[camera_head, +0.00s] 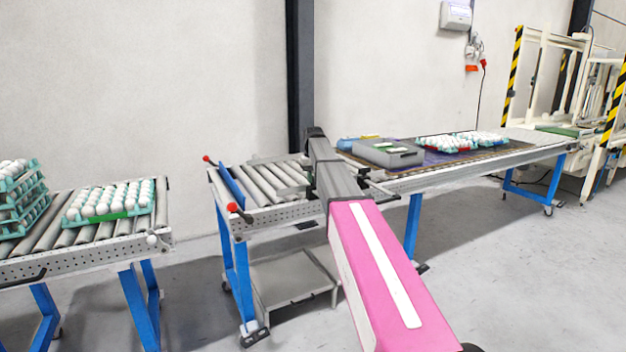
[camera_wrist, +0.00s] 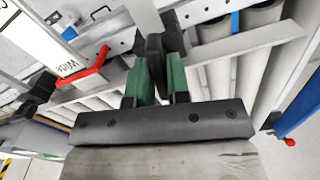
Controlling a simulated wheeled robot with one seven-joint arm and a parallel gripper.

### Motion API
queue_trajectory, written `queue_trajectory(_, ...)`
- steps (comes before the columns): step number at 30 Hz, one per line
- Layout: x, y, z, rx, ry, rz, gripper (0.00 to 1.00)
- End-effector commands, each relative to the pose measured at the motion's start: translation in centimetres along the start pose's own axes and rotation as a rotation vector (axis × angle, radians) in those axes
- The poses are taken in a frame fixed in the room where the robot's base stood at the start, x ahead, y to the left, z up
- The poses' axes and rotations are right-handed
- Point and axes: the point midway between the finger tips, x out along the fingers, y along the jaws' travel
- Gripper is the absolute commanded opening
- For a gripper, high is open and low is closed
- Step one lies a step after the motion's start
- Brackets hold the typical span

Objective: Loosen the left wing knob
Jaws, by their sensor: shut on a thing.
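In the wrist view my gripper (camera_wrist: 160,72), with green finger pads, is shut on a small black part, which I take for the left wing knob (camera_wrist: 172,38). The knob sits against a pale metal rail of the roller conveyor, and the fingers hide much of its shape. I cannot tell how tight it is. In the head view my grey and pink arm reaches to the right end of the short roller conveyor (camera_head: 262,215). My fingers and the knob are hidden there behind the arm.
A blue plate (camera_head: 229,187) with a red knob (camera_head: 232,207) stands at the conveyor's left end. A red handle (camera_wrist: 88,68) is close to the gripper. To the right, a belt table carries a grey crate (camera_head: 392,160). Egg trays (camera_head: 110,212) stand on the left conveyor.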

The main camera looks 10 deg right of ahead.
Motion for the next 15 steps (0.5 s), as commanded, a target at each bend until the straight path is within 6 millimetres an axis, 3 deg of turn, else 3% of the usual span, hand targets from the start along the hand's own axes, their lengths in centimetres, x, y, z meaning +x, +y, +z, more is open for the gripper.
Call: queue_trajectory(15,-0.07,0.01,-0.05,-0.070,0.001,0.000,0.00)
